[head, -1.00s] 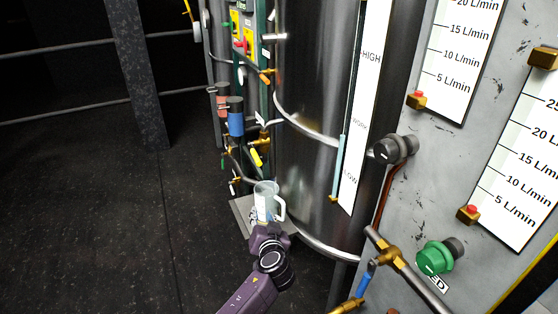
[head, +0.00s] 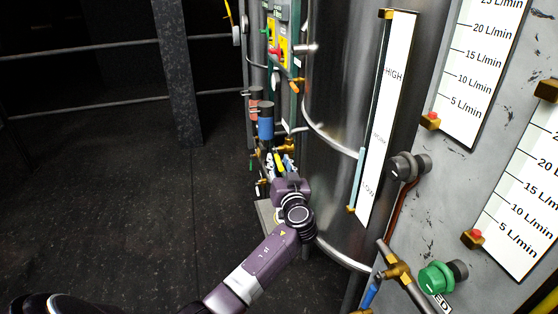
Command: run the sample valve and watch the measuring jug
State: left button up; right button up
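My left gripper (head: 275,165) reaches up from the bottom of the head view to the small valves beside the steel tank. Its fingers are small and partly hidden by my wrist, so I cannot tell whether they are open or touching anything. My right gripper is not in view.
The steel tank (head: 330,90) carries a level gauge (head: 385,110) with a pale blue column low on it. A panel at right has flow scales (head: 483,75), a green knob (head: 435,277) and a blue-handled valve (head: 370,294). The dark floor (head: 110,210) at left is clear.

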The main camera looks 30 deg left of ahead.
pick_arm(q)
jog(key=shift+w+a, duration=0.1)
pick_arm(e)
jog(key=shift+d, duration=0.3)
pick_arm(q)
jog(key=shift+c, duration=0.3)
grip_shut()
jog(key=shift+w+r, duration=0.1)
jog(key=shift+w, duration=0.05)
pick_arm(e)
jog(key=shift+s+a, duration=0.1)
